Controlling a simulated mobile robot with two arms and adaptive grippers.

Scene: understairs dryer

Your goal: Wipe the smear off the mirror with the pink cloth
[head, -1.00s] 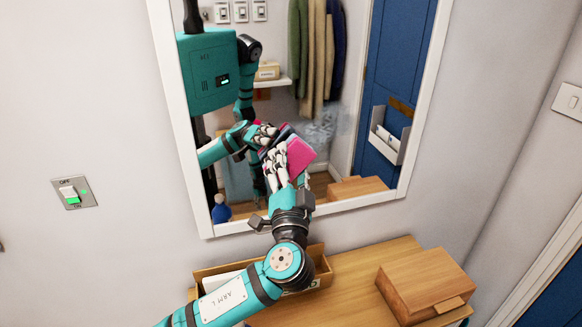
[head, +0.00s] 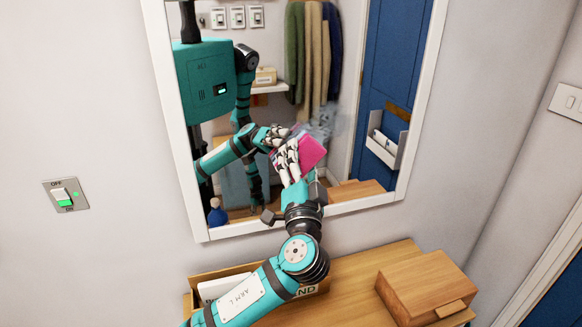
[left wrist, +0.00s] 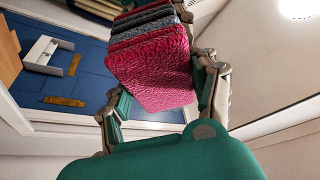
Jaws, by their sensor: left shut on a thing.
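The mirror (head: 370,201) has a white frame and hangs tilted in the head view. A faint bluish-grey smear (head: 325,118) shows on its glass, just above the cloth. The pink cloth (head: 313,152) is folded, and in the left wrist view its pink and grey layers (left wrist: 150,75) show. My left gripper (head: 289,160) is shut on the cloth and holds it at the lower part of the mirror; its fingers lie on both sides of the cloth in the left wrist view. I cannot tell whether cloth and glass touch. My right gripper is not in view.
Below the mirror, a wooden top carries an open box (head: 196,296), partly behind my left arm, and a closed wooden box (head: 425,285) at right. A lit switch (head: 66,196) is on the left wall, another (head: 569,103) on the right. The mirror reflects me, coats and a blue door.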

